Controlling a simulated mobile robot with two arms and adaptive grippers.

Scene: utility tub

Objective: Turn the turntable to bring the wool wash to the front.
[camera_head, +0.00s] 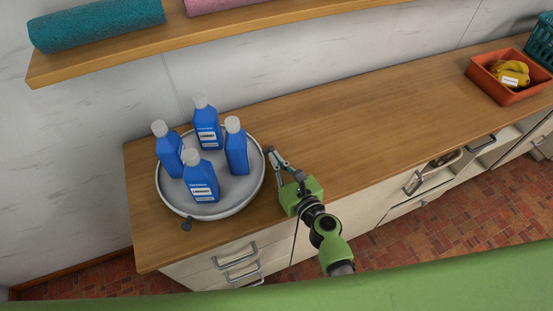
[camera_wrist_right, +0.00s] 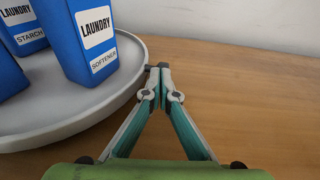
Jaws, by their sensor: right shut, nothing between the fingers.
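The turntable (camera_head: 237,192) is a round grey-white tray on the wooden counter, and its rim also shows in the right wrist view (camera_wrist_right: 100,108). Several blue bottles with pale caps stand upright on it. In the right wrist view one label reads laundry softener (camera_wrist_right: 88,45) and another laundry starch (camera_wrist_right: 22,25). In the head view the labels are too small to read, so I cannot tell which bottle is the wool wash. A small dark knob (camera_head: 187,224) shows at the turntable's front edge. My right gripper (camera_head: 269,151) is shut and empty beside the rim at right; contact is unclear. My left gripper is out of view.
An orange bin (camera_head: 492,85) with yellow items stands at the far right, by a teal basket (camera_head: 540,42). A shelf (camera_head: 220,27) with rolled teal and pink towels hangs above. The middle of the counter (camera_head: 350,118) is clear. Drawers with handles lie below.

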